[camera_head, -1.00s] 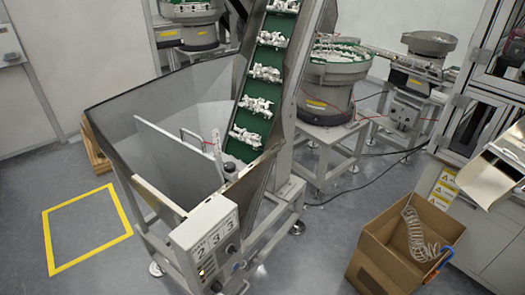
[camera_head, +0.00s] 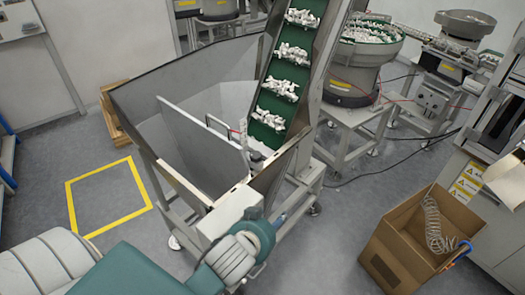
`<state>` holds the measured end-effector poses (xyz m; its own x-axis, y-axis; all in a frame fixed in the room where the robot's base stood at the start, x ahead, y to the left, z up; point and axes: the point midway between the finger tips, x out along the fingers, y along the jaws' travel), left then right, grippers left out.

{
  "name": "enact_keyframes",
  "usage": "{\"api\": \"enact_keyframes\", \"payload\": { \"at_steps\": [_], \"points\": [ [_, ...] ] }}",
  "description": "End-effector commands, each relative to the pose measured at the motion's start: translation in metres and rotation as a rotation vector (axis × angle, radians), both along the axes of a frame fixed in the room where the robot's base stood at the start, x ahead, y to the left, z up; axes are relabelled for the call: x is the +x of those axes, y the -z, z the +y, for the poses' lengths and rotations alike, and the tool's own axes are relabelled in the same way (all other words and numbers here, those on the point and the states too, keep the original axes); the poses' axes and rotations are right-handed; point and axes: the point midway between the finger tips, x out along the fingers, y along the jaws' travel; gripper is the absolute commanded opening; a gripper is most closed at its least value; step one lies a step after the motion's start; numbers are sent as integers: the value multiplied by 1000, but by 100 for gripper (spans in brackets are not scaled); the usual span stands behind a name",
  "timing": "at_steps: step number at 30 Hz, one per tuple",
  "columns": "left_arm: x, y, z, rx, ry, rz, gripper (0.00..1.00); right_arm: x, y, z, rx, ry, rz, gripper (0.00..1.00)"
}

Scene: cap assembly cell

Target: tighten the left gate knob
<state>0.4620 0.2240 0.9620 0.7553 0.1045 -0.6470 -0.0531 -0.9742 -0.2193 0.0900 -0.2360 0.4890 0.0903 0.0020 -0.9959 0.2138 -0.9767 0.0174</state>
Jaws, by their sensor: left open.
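The hopper (camera_head: 185,80) has a pale upright gate panel (camera_head: 190,145) inside, with a bar handle and a thin red-and-white scale post (camera_head: 243,135) beside it. A small dark knob-like part (camera_head: 255,157) shows by the foot of that post, near the hopper's front wall. I cannot tell whether it is the left gate knob or how tight it is. My left arm comes in from the bottom left, and its wrist covers the control box front. My right gripper is not in view.
A green-belted conveyor (camera_head: 268,120) carrying white parts rises from the hopper. A cardboard box (camera_head: 410,250) with a coiled hose stands on the floor at right. Bowl feeders (camera_head: 365,70) stand behind. Floor inside the yellow square (camera_head: 108,195) is clear.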

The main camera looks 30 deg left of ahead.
Motion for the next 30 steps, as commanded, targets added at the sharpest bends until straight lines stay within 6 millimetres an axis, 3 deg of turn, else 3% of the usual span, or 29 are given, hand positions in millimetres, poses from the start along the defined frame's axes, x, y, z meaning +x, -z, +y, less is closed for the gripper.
{"api": "enact_keyframes", "payload": {
  "at_steps": [5,8,10,12,15,16,19,21,23,26,27,29,30],
  "points": [
    [66,-73,-8,49,45,-291,51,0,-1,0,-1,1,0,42],
    [106,-141,-28,86,122,-530,51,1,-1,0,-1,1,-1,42],
    [128,-207,-59,121,232,-751,51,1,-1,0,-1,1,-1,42],
    [135,-268,-103,162,394,-965,51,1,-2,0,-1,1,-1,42],
    [118,-324,-176,232,691,-1195,51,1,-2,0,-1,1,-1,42],
    [110,-331,-197,259,792,-1241,51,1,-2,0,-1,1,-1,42],
    [79,-325,-258,366,1157,-1312,51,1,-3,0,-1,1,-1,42],
    [63,-295,-284,462,1419,-1267,51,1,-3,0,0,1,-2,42],
    [57,-259,-290,559,1631,-1165,51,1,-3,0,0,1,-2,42],
    [64,-191,-262,738,1918,-864,51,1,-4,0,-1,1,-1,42],
    [72,-166,-238,812,1996,-704,51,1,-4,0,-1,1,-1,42],
    [89,-136,-188,918,2066,-429,51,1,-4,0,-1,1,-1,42],
    [101,-124,-148,981,2076,-236,51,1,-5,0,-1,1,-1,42]
  ]
}}
